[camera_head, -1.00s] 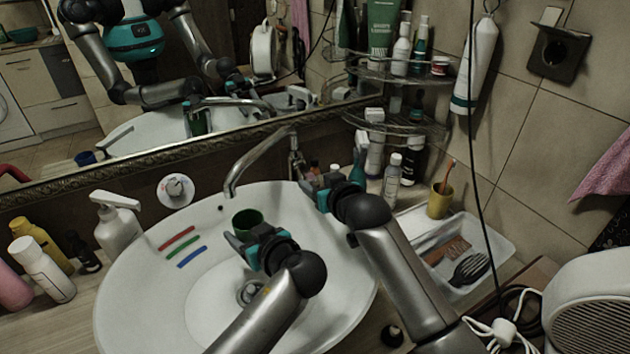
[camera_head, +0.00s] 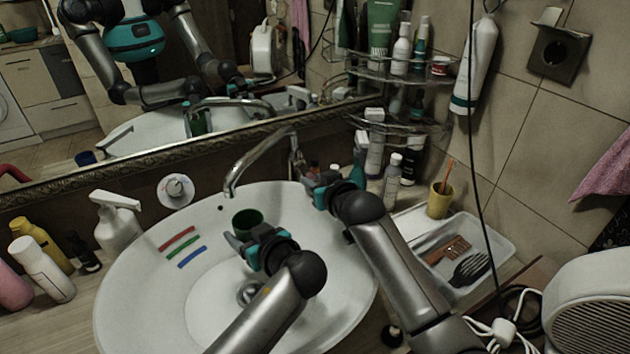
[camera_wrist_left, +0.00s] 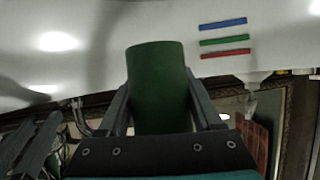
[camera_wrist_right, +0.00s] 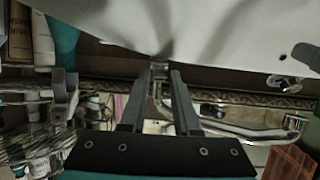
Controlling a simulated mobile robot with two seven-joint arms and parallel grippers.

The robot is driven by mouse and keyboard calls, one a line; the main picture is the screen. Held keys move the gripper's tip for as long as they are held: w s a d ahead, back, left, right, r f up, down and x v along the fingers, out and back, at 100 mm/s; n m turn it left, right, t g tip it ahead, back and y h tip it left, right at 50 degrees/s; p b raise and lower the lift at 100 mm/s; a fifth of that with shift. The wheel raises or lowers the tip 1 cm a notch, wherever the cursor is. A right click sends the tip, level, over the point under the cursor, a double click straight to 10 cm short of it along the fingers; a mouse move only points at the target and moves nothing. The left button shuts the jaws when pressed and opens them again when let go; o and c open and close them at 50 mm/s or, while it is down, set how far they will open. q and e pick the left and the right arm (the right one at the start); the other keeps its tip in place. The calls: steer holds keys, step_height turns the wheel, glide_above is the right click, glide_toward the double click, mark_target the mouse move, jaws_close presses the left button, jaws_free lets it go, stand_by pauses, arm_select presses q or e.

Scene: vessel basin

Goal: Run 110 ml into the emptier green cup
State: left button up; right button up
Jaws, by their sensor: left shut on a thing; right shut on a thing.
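A green cup (camera_head: 247,220) is held over the white basin, just below and right of the tap's spout (camera_head: 230,188). My left gripper (camera_head: 243,238) is shut on this cup, which stands between its fingers in the left wrist view (camera_wrist_left: 157,85). The cup's inside looks dark and its level cannot be read. No water stream is visible at the spout. My right gripper (camera_head: 312,186) is at the tap's base. Its fingers (camera_wrist_right: 162,72) are closed together around a small metal part, seemingly the tap's handle, mostly hidden. I see no second green cup apart from a mirror reflection.
The white basin (camera_head: 130,290) has red, green and blue bars on its wall and a drain (camera_head: 248,292). A soap dispenser (camera_head: 117,222) stands left. Bottles, a yellow cup (camera_head: 439,202) and a tray (camera_head: 500,235) with brushes stand right. A wire shelf (camera_head: 405,125) hangs behind.

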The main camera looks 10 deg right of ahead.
jaws_close()
stand_by(0.7)
steer(key=shift+w+r, duration=0.2)
steer(key=shift+r, duration=0.45)
steer(key=shift+w+a+r, duration=0.1)
steer(key=shift+w+r, duration=0.15)
steer(key=shift+r, duration=0.35)
steer(key=shift+w+a+r, duration=0.1)
steer(key=shift+w+r, duration=0.2)
steer(key=shift+r, duration=0.25)
steer(key=shift+w+a+r, duration=0.1)
steer(key=shift+w+r, duration=0.15)
steer(key=shift+r, duration=0.35)
steer(key=shift+o, duration=2.1)
jaws_free()
steer(key=o, duration=0.3)
steer(key=shift+f, duration=0.3)
steer(key=shift+s, duration=0.1)
